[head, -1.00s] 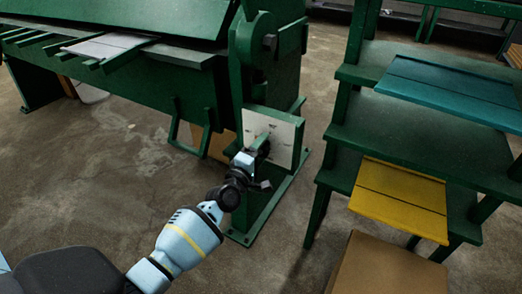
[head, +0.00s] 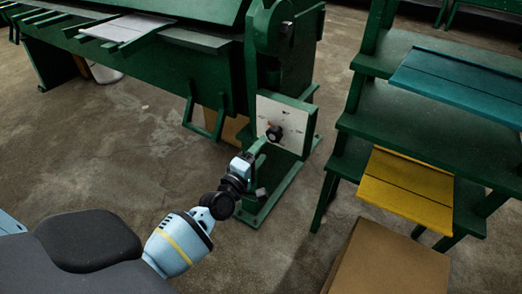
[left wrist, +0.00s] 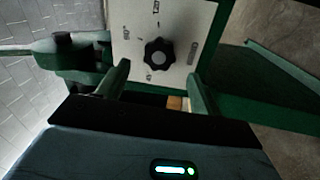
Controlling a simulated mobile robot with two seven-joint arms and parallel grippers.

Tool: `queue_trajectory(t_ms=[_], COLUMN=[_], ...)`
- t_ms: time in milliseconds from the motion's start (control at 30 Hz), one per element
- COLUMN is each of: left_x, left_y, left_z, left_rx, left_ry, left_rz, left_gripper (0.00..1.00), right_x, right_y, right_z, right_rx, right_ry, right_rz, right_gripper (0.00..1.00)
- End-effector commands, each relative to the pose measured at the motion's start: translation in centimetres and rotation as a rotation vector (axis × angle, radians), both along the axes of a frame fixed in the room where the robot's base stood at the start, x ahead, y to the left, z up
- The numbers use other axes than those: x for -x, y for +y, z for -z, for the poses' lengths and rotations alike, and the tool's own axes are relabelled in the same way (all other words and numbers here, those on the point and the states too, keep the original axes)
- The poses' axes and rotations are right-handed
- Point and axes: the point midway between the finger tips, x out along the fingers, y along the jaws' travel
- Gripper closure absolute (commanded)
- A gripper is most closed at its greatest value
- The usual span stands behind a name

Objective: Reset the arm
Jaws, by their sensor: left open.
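My left arm reaches in from the lower left in the head view. My left gripper (head: 259,157) is open, just in front of and below the white dial plate (head: 291,112) on the green machine. A black knob (head: 274,133) on this plate is uncovered in the head view. In the left wrist view the knob (left wrist: 160,54) shows between and beyond the two open fingers (left wrist: 158,76), apart from them. Nothing is seen between the fingers. My right gripper does not show.
The green machine (head: 160,65) fills the upper left, with a grey sheet (head: 122,28) on its support bars. At the right a green rack (head: 400,110) holds a teal panel (head: 455,82) and a yellow panel (head: 405,188). A cardboard box (head: 385,265) stands below. Open concrete floor lies between.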

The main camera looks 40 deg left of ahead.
Motion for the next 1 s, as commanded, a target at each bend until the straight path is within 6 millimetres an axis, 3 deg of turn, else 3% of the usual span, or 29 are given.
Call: queue_trajectory(t_ms=[367, 500, 667, 1000], left_x=[0.0, 1.2, 4.9, 15.7], left_y=[0.0, -0.6, -2.4, -6.7], left_z=[0.0, -0.1, 0.2, 1.7], left_rx=[-0.002, -0.040, -0.168, -0.507], left_ry=[0.001, 0.027, 0.110, 0.322], left_rz=[0.001, 0.012, 0.055, 0.199], left_gripper=[0.34, 0.34, 0.34, 0.34], right_x=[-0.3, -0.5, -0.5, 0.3], right_y=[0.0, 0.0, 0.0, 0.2], right_z=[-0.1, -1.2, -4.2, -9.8], right_rx=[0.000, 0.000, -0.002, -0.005], right_ry=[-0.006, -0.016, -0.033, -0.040], right_rz=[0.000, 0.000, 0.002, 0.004], right_gripper=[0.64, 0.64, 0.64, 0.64])
